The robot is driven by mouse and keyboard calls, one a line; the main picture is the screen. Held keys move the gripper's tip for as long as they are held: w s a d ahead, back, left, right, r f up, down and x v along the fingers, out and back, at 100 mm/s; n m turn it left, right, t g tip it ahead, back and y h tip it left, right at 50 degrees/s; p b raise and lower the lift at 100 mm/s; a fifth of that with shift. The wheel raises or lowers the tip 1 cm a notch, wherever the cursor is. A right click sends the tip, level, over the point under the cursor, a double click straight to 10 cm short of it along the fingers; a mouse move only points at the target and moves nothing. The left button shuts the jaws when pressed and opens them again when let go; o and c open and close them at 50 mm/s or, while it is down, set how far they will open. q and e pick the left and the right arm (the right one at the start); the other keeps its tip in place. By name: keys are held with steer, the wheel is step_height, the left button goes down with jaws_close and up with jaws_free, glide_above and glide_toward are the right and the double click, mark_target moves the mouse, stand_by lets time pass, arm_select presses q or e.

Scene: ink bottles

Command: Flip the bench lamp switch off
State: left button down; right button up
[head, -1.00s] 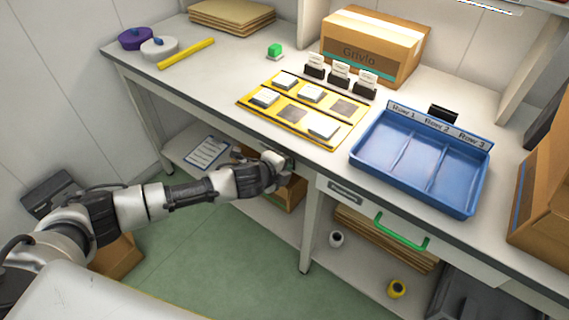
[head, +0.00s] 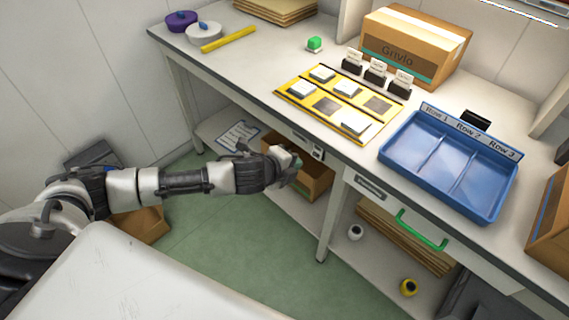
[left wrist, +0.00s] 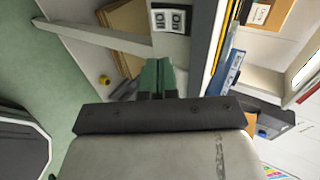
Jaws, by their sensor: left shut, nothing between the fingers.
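A small pale switch plate with dark parts (head: 318,153) sits on the front edge of the bench. In the left wrist view a plate with two dark-framed units (left wrist: 171,19) shows ahead of the fingers; I cannot read the switch position. My left gripper (head: 297,164) is just left of and below the plate in the head view, apart from it. Its green-tipped fingers (left wrist: 157,76) are shut and empty. A bright lamp strip (head: 522,11) glows above the bench at the top right. My right gripper is not in view.
On the bench (head: 262,68) are a yellow board (head: 318,131), a blue tray (head: 385,159) and a cardboard box (head: 390,52). A drawer with a green handle (head: 421,232) is right of the plate. The green floor in front is open.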

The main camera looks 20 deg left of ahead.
mark_target(318, 156)
arm_select(q)
steer(key=shift+v, duration=1.95)
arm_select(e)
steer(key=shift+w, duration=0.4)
arm_select(q)
steer(key=b, duration=0.4)
steer(key=shift+s+f+b, duration=0.2)
steer(key=shift+b, duration=0.1)
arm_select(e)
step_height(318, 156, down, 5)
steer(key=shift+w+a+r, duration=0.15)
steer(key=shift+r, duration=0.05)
arm_select(q)
steer(key=b+x, duration=0.1)
steer(key=x, duration=1.1)
steer(key=shift+w+d, duration=0.1)
steer(key=shift+w, duration=0.25)
steer(key=shift+w+d+f, duration=0.2)
steer(key=shift+w+f, duration=0.05)
steer(key=shift+w, duration=0.35)
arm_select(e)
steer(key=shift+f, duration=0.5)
